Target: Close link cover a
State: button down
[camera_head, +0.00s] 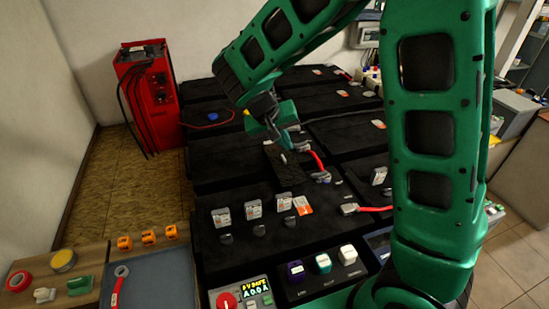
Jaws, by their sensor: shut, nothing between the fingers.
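My gripper (287,141), at the end of my green arm, is shut and empty over the middle of the black battery bank (225,165). Just below it, a dark tilted flap (280,163) stands up from the battery top, beside a short red link cable (317,160). This looks like a link cover standing open, but I cannot read a letter on it. The fingertips are close to its upper edge; I cannot tell whether they touch it. My arm hides part of the bank behind and to the right.
Several pale upright tags (254,209) stand on the front battery. A control panel (254,297) and coloured knobs (323,263) are at the front. A red charger cabinet (150,95) stands at left. A blue-grey tray (145,285) lies front left. Floor (120,190) is clear between them.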

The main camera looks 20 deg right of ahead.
jog(key=w+a+f+n+t, duration=0.1)
jog(key=w+a+f+t, duration=0.15)
jog(key=a, duration=0.65)
send_near(280, 160)
jog(key=shift+g, duration=0.45)
jog(key=f, duration=0.1)
jog(key=w+a+f, duration=0.1)
jog(key=f, duration=0.1)
jog(key=w+f, duration=0.1)
jog(key=shift+w+a+f, duration=0.15)
jog(key=shift+w+a, duration=0.1)
jog(key=shift+a, duration=0.15)
jog(key=d, duration=0.3)
jog(key=shift+d, duration=0.45)
